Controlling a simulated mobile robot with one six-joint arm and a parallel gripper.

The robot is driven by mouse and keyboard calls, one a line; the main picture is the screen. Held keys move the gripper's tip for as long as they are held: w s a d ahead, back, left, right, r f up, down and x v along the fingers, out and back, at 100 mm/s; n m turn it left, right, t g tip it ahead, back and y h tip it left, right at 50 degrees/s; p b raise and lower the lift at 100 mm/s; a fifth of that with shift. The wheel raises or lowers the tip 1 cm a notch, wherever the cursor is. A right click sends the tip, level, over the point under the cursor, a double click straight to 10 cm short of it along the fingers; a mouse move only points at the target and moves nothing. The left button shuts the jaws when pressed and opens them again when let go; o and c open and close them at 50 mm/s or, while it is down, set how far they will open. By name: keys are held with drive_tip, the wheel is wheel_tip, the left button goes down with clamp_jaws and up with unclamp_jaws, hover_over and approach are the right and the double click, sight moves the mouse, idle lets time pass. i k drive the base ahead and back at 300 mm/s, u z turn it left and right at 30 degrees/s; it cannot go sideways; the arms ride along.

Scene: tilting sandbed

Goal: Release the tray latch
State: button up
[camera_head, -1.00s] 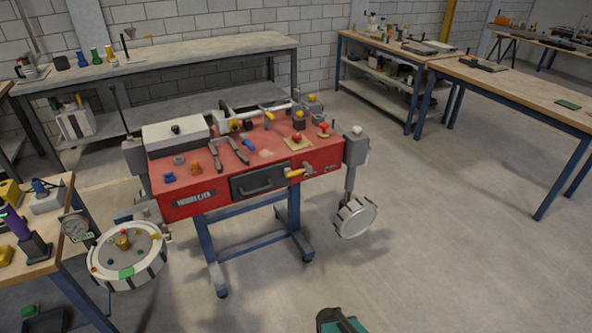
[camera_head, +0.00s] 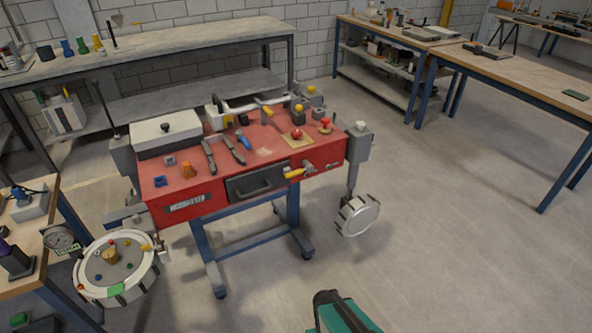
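A red workbench (camera_head: 260,150) on a blue wheeled frame stands in the middle of the view. A dark drawer or tray front (camera_head: 255,182) with a handle is set in its front face and looks shut. A yellow-handled lever (camera_head: 294,173) with a grey end sits at the right of this front. It may be the tray latch, but it is too small to tell its state. Nothing touches it. My gripper cannot be made out in this view. A teal and black part at the bottom edge looks like part of my arm, well in front of the bench.
A round white drum (camera_head: 115,270) hangs at the bench's left and a grey wheel (camera_head: 357,215) at its right. A wooden table (camera_head: 20,270) stands at the left edge. Another table (camera_head: 520,85) stands at the right. The floor (camera_head: 450,270) at the front right is clear.

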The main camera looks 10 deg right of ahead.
sight(309, 168)
drive_tip(key=u, duration=0.35)
drive_tip(key=k, duration=1.35)
drive_tip(key=u, duration=0.95)
drive_tip(key=i, duration=1.9)
drive_tip(key=z, duration=0.55)
